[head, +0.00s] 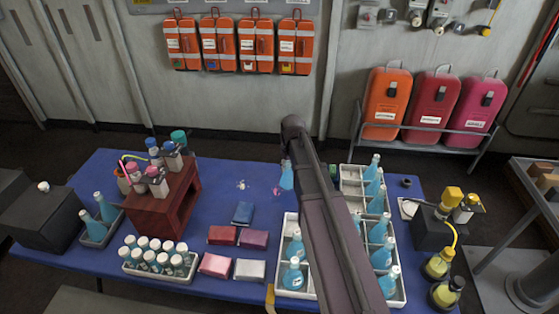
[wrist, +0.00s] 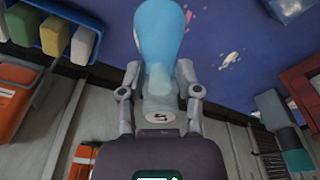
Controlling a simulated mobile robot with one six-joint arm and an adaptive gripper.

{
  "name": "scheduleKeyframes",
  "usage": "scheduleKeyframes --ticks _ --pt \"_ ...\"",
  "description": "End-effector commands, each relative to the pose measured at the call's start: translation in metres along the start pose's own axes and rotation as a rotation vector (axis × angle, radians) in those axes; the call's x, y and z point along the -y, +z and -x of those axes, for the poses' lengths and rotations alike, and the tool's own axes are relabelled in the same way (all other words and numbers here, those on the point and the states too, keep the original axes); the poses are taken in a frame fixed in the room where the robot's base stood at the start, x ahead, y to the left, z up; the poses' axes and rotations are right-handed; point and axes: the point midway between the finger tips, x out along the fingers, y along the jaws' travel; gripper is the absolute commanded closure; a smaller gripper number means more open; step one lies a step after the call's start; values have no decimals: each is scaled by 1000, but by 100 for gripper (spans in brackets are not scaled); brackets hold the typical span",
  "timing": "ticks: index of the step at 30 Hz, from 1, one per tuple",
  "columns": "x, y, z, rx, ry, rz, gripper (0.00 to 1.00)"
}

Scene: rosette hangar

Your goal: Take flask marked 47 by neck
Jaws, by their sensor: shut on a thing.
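My gripper (wrist: 160,82) is shut on the neck of a blue flask (wrist: 158,35), one finger on each side of the pale neck. A small dark mark shows on the neck end, but I cannot read it as 47. In the head view the held flask (head: 286,177) hangs above the blue table, left of my arm, and my arm hides most of the gripper. Other blue flasks stand in a white divided crate (head: 398,300) right of my arm and in a second white crate (head: 279,293) left of it.
The blue table (head: 110,170) also carries a red-brown stand (head: 155,212), a tray of small white-capped bottles (head: 140,274) and several coloured packets (head: 249,270). Yellow flasks (head: 438,264) stand at the right. Blue table is bare around the small spots at the middle back.

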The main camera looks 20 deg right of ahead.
Motion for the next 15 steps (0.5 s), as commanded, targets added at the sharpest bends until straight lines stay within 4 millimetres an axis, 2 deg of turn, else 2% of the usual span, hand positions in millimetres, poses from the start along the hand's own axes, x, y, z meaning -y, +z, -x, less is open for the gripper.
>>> scheduleKeyframes --ticks 6,15 --pt "-4 12 3 0 0 0 86" --pt "-5 13 3 0 0 0 86"
